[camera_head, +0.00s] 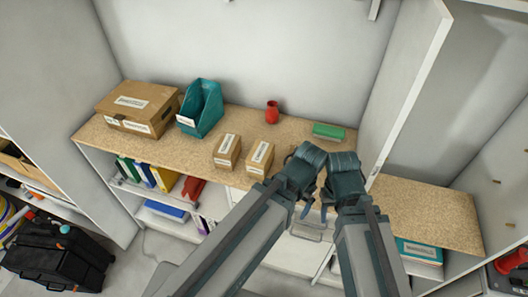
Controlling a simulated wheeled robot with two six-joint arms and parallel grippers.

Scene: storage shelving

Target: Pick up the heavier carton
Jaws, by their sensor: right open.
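Two small brown cartons with white labels stand close together on the wood-coloured countertop (300,133): a left carton (227,150) and a right carton (260,157). They look about the same size, and I cannot tell by eye which is heavier. My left gripper (298,208) is just right of and in front of the right carton, apart from it; its jaws are not clear. My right gripper (326,206) is beside it, further right, open and away from both cartons. Neither gripper visibly holds anything.
A large cardboard box (137,108) and a teal file holder (201,108) stand at the counter's left. A red vase (272,112) and a green item (328,131) are behind. A white upright panel (405,85) rises right of my grippers.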

